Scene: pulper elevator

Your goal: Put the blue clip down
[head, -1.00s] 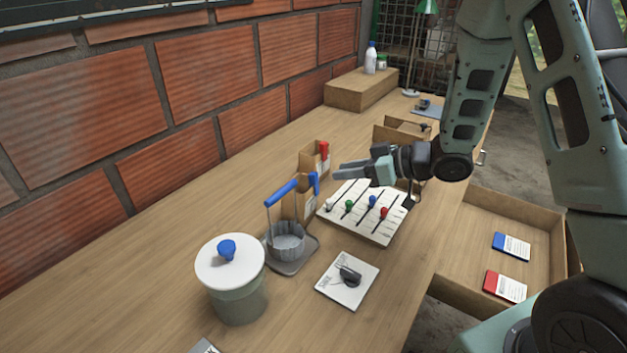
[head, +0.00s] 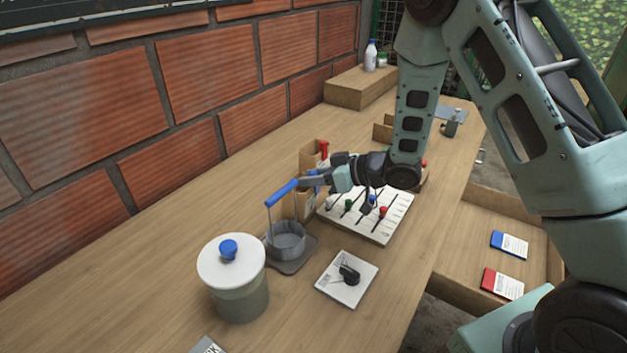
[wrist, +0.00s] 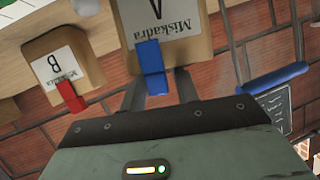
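The blue clip (wrist: 150,65) sits on the top edge of the paper bag labelled A (wrist: 186,30). In the head view the bag (head: 289,206) stands behind the strainer, and the clip (head: 312,173) is partly covered by my gripper. My gripper (head: 304,183) is at the top of this bag, beside the clip. In the wrist view its two fingers (wrist: 158,92) are apart, with the lower end of the clip between them. I cannot tell whether either finger touches the clip.
Bag B (wrist: 62,62) with a red clip (wrist: 71,97) stands close beside bag A. A strainer with a blue handle (head: 282,193) is just in front. A white slotted board (head: 385,225) with coloured knobs lies below my arm. Bare tabletop (head: 150,245) lies left.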

